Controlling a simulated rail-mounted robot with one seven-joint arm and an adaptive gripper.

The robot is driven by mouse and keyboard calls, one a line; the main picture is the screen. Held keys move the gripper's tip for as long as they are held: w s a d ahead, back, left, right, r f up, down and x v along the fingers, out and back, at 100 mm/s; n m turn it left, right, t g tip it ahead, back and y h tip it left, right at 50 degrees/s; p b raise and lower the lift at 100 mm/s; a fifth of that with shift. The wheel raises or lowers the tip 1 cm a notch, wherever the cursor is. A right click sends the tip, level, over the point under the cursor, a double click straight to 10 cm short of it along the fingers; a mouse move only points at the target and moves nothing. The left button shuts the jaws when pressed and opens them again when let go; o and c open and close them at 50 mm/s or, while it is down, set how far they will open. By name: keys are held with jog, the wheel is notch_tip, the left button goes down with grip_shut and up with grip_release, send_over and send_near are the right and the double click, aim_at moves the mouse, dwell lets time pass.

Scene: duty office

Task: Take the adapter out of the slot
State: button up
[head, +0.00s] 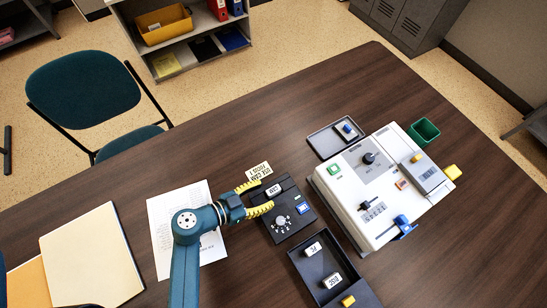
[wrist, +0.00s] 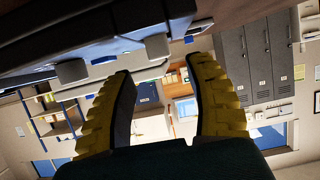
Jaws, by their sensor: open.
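My gripper (head: 264,196) has yellow ridged fingers, spread apart, at the left edge of a black box (head: 285,226) on the desk. A small white-labelled piece, which seems to read CAM (head: 273,190), sits on the box's upper left, just beyond the fingertips. It may be the adapter; its slot cannot be made out. In the wrist view the open fingers (wrist: 165,78) have nothing gripped between them, and a dark body with grey knobs (wrist: 72,71) lies above them. Two more labelled pieces (head: 313,248) (head: 332,280) lie in a black tray (head: 297,263).
A large pale console (head: 336,201) with knobs and a blue lever (head: 402,222) stands right of the box. A small tray (head: 318,143) and green bin (head: 424,131) stand beyond. A lettered sign (head: 260,172) is close to my fingers.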

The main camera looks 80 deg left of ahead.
aim_at(272, 191)
jog(key=x, duration=0.2)
jog(key=b+x, duration=0.1)
jog(key=x, duration=0.1)
jog(key=shift+w+a+f, duration=0.1)
jog(key=shift+a+f, duration=0.15)
jog(key=shift+f, duration=0.15)
grip_shut()
